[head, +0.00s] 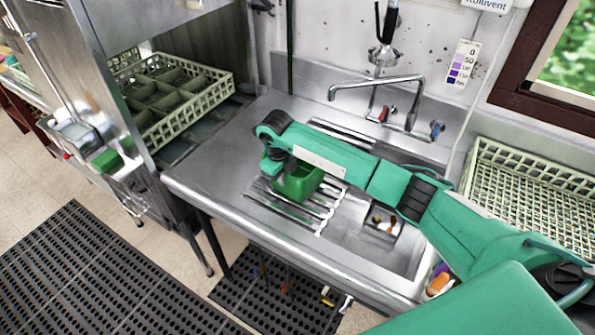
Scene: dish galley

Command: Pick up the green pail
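The green pail (298,186) stands on the slatted metal rack at the left end of the sink. My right arm reaches in from the right across the sink. My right gripper (284,166) points down at the pail's left back rim, with its dark fingers close to or at the rim. The wrist and arm hide part of the gripper and the back of the pail, so I cannot tell whether the fingers are open or shut, or touch it. My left gripper is not in view.
A faucet (375,84) arches behind the sink (350,235). A pale divided dish rack (185,115) stands at the left by the steel machine, and another pale rack (530,195) is at the right. Bare steel counter (215,165) lies left of the pail. Black mats (90,270) cover the floor.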

